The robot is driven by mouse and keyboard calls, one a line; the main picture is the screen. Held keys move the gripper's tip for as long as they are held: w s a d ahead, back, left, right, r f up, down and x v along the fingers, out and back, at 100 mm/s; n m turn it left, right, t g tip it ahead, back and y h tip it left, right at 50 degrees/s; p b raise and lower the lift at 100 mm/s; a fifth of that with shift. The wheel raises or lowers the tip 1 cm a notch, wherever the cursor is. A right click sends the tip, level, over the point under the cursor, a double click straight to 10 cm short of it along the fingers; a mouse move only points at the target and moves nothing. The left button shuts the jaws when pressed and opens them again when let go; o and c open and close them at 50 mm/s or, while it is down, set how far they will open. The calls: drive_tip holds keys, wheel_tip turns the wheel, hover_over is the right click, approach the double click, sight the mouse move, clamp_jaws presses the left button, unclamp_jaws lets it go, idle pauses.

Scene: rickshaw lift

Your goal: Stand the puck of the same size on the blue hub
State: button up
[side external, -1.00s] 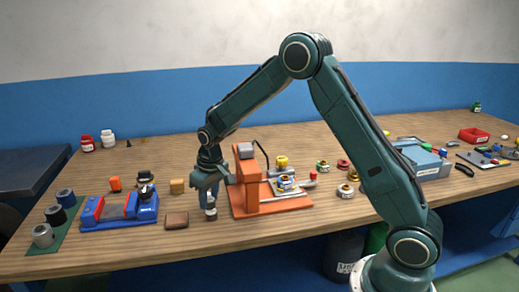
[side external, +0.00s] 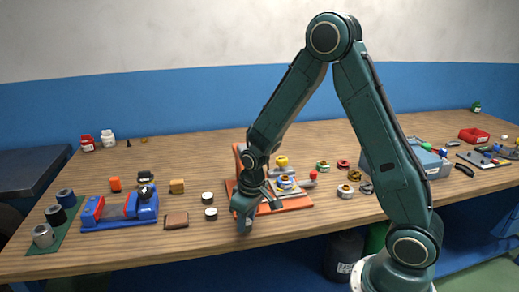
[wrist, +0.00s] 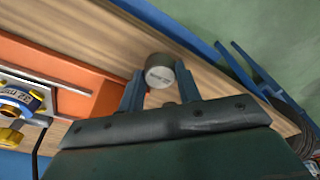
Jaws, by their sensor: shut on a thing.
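My gripper (side external: 243,224) hangs low in front of the orange stand. In the wrist view, my gripper (wrist: 160,82) is shut on a round puck (wrist: 160,70) with a grey face, held between the fingertips; its printed marking is too blurred to read. The blue hub (wrist: 20,97), a blue ring with a brass-coloured middle and a pale label, sits on the orange stand at the left of the wrist view. The hub also shows in the side view (side external: 287,184), right of my gripper. Two dark pucks with white tops (side external: 207,196) (side external: 210,213) stand on the table to the left.
The orange stand (side external: 298,203) has an upright behind my wrist. A yellow knob (side external: 281,162) stands close behind the hub. A blue and red vice (side external: 120,209) and a brown block (side external: 176,220) lie left; brass and red rings (side external: 345,190) lie right. The front table strip is clear.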

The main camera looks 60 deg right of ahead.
drive_tip(key=shift+m, duration=0.5)
drive_tip(key=s+d+r, duration=0.1)
drive_tip(key=s+d, duration=0.1)
drive_tip(key=d, duration=0.2)
drive_tip(key=s+d+r, duration=0.1)
drive_tip(key=s+d, duration=0.2)
drive_tip(key=d, duration=0.1)
drive_tip(key=s+d+r, duration=0.1)
drive_tip(key=s+d, duration=0.2)
drive_tip(key=d, duration=0.1)
drive_tip(key=shift+s, duration=0.15)
drive_tip(key=w+d+r+m, duration=0.5)
drive_tip(key=w+d+r, duration=0.3)
drive_tip(key=d, duration=0.4)
drive_tip(key=shift+w+r+h, duration=0.2)
drive_tip(key=shift+r+h, duration=0.05)
drive_tip(key=shift+h, duration=0.15)
drive_tip(key=shift+d+f, duration=0.1)
drive_tip(key=shift+f, duration=0.15)
drive_tip(key=shift+f, duration=3.05)
drive_tip(key=shift+f, duration=0.4)
